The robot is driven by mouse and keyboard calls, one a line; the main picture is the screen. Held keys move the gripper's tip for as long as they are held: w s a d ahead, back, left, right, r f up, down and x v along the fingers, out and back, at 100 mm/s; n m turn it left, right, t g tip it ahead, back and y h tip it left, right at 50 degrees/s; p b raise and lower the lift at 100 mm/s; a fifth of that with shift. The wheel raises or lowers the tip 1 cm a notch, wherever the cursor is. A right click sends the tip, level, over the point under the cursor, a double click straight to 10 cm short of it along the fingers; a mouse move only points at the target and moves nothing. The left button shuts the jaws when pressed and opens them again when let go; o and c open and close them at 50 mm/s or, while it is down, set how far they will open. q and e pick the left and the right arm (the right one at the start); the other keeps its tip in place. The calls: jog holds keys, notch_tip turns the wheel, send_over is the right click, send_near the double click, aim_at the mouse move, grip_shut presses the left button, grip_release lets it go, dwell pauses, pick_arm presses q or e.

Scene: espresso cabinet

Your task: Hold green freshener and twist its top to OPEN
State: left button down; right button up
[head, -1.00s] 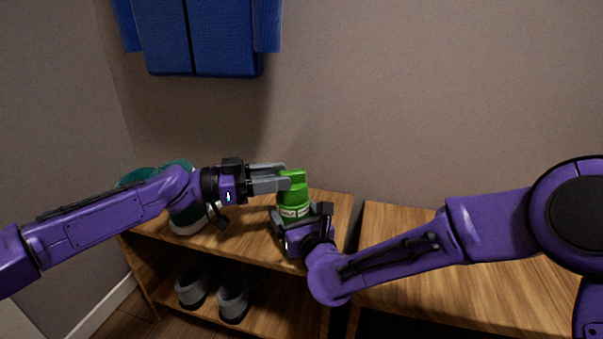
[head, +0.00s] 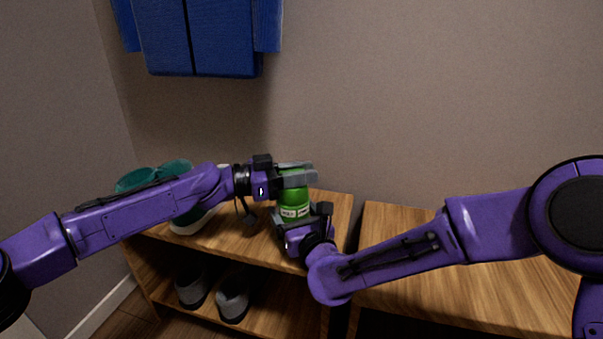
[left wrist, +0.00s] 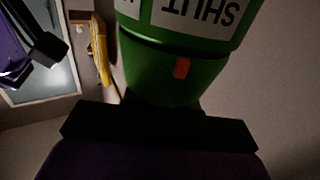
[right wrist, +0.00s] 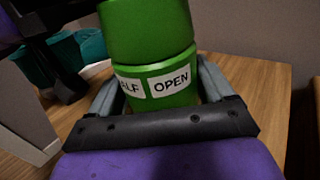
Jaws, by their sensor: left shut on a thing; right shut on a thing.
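The green freshener (head: 294,202) stands upright near the front of the wooden cabinet top. My left gripper (head: 303,175) comes in from the left, shut on its top. My right gripper (head: 300,218) is shut around its lower body. In the right wrist view the freshener (right wrist: 150,32) shows an OPEN label (right wrist: 170,82), with a partly hidden label ending in "LF" to its left. In the left wrist view an upside-down SHUT label (left wrist: 195,12) and a small orange mark (left wrist: 181,68) show on the green surface. Which label the mark lines up with is not clear.
Teal-and-white shoes (head: 187,222) stand on the cabinet top at left, behind my left arm. Grey shoes (head: 232,298) sit on the shelf below. A blue garment (head: 195,40) hangs on the wall. Bare wood (head: 385,222) lies to the right.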

pick_arm(q)
jog(key=shift+w+n+t, duration=0.1)
jog(key=shift+n+t, duration=0.2)
jog(key=shift+t, duration=0.2)
jog(key=n+t+y, duration=0.1)
jog(key=t, duration=0.1)
jog(key=n+t+y, duration=0.1)
jog(key=n+t, duration=0.1)
jog(key=shift+w+a+f, duration=0.1)
jog(key=shift+w, duration=0.1)
jog(key=shift+w+a+n+t+y, duration=0.1)
jog(key=shift+w+n+t+y, duration=0.05)
jog(key=shift+n+t+y, duration=0.95)
jog(key=shift+a+t, duration=0.1)
jog(key=shift+t, duration=0.3)
jog(key=c, duration=1)
grip_release()
jog(key=shift+o, duration=0.2)
jog(key=v, duration=1.2)
